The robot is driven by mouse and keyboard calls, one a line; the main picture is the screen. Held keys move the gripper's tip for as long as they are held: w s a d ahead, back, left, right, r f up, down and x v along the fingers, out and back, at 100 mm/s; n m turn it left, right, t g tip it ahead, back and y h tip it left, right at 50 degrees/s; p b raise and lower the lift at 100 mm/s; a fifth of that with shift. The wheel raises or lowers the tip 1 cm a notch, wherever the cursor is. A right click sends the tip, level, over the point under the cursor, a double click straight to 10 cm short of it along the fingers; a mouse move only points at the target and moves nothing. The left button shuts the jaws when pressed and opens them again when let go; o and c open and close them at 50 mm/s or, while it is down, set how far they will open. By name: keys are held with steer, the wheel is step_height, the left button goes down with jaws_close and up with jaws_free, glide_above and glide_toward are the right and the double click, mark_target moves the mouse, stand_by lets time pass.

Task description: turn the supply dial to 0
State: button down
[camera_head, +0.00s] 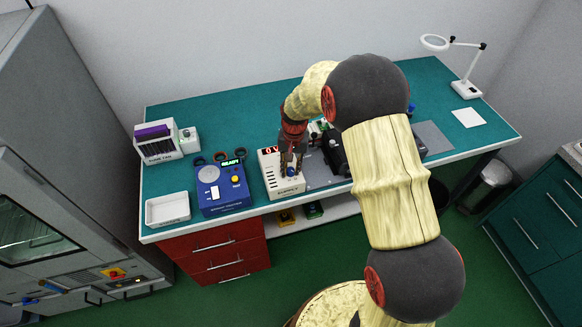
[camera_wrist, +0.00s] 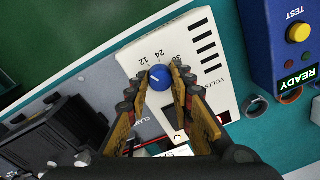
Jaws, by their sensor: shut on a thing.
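The supply is a white box (camera_head: 268,169) with a red display at its far end and dark vent slots. It also shows in the wrist view (camera_wrist: 203,73), with "VOLTS" and scale numbers including 12 and 24 around its blue dial (camera_wrist: 160,77). The dial is round with a short pale mark, which appears turned toward the left in the wrist view. My gripper (camera_wrist: 161,82) has its two fingers on either side of the dial, shut on it. In the head view my gripper (camera_head: 290,168) reaches down over the supply's near end and partly hides the dial.
A blue test box (camera_head: 222,187) with a green READY display stands left of the supply. A white tray (camera_head: 168,209) and a rack (camera_head: 159,143) are farther left. A black clamp device (camera_head: 335,152) stands close on the right. A magnifier lamp (camera_head: 466,88) is at the back right.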

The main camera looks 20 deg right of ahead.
steer(key=n, duration=0.4)
steer(key=shift+n, duration=0.3)
steer(key=n, duration=0.3)
steer(key=shift+w+r+n+p, duration=0.1)
steer(key=shift+w+n+p, duration=0.05)
steer(key=shift+n+p, duration=0.15)
steer(key=n, duration=0.4)
steer(key=shift+g, duration=0.3)
steer(key=shift+a+n, duration=0.1)
steer(key=shift+n, duration=1.7)
steer(key=c, duration=1.5)
jaws_free()
steer(key=shift+c, duration=0.2)
